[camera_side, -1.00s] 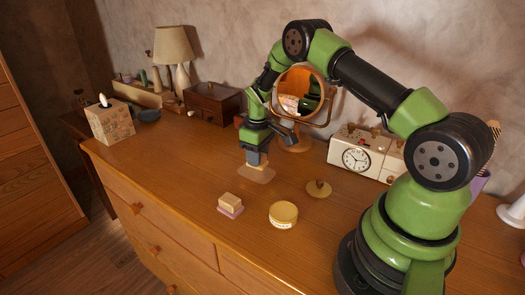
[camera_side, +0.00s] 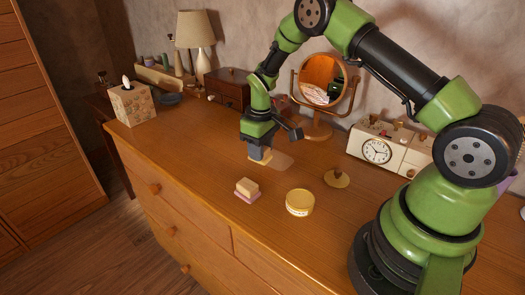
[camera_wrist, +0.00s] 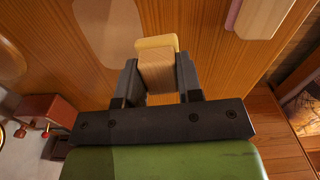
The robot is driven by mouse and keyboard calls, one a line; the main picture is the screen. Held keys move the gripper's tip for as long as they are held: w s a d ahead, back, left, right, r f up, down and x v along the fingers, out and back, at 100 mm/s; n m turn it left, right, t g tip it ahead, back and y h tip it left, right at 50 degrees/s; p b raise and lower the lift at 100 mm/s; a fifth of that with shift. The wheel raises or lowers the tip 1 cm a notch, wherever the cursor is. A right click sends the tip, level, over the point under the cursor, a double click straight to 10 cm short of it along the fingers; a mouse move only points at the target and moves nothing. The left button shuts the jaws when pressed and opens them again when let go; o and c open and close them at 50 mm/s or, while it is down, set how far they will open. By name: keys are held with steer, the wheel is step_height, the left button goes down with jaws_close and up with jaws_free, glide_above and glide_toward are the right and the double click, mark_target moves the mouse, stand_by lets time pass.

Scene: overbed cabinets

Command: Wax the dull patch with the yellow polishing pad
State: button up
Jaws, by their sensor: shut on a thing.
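The yellow polishing pad (camera_wrist: 157,43) has a wooden block handle (camera_wrist: 156,70), and my gripper (camera_wrist: 157,82) is shut on that handle. The dull patch is a pale oval on the wooden dresser top; it shows in the side view (camera_side: 281,161) and left of the pad in the wrist view (camera_wrist: 108,28). In the side view my gripper (camera_side: 259,154) points down, with the pad low at the patch's left edge. The pad seems to overlap that edge slightly; I cannot tell whether it touches the surface.
A pink-based block (camera_side: 247,190) and a round yellow tin (camera_side: 300,202) stand in front. A round lid (camera_side: 337,178) lies to the right. A mirror (camera_side: 322,82), a clock radio (camera_side: 378,148) and a dark red box (camera_side: 228,88) stand behind. The dresser's front edge is at left.

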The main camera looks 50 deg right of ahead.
steer(key=shift+r, duration=2.55)
